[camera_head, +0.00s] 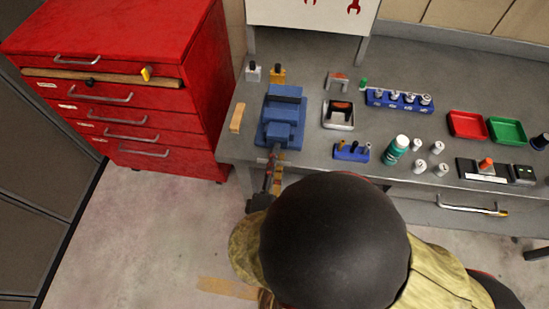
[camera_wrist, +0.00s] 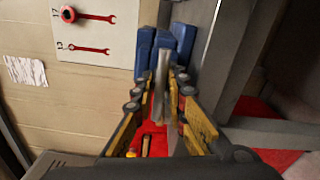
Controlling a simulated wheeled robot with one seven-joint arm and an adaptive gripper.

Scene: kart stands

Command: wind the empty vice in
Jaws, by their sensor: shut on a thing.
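The blue vice (camera_head: 280,117) stands at the left front of the grey workbench, with nothing visible between its jaws. My gripper (camera_head: 272,165) is at the vice's front, low beside the bench edge, partly hidden by my arm in the head view. In the wrist view, the blue vice (camera_wrist: 150,48) is straight ahead. There my gripper's yellow fingers (camera_wrist: 160,100) are on both sides of a grey metal bar, the vice handle (camera_wrist: 162,78), and are shut on it. The handle looks close to upright in that view.
A red drawer cabinet (camera_head: 130,130) stands left of the workbench (camera_head: 315,165). A wooden block (camera_head: 237,118) lies left of the vice. The floor at left is clear.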

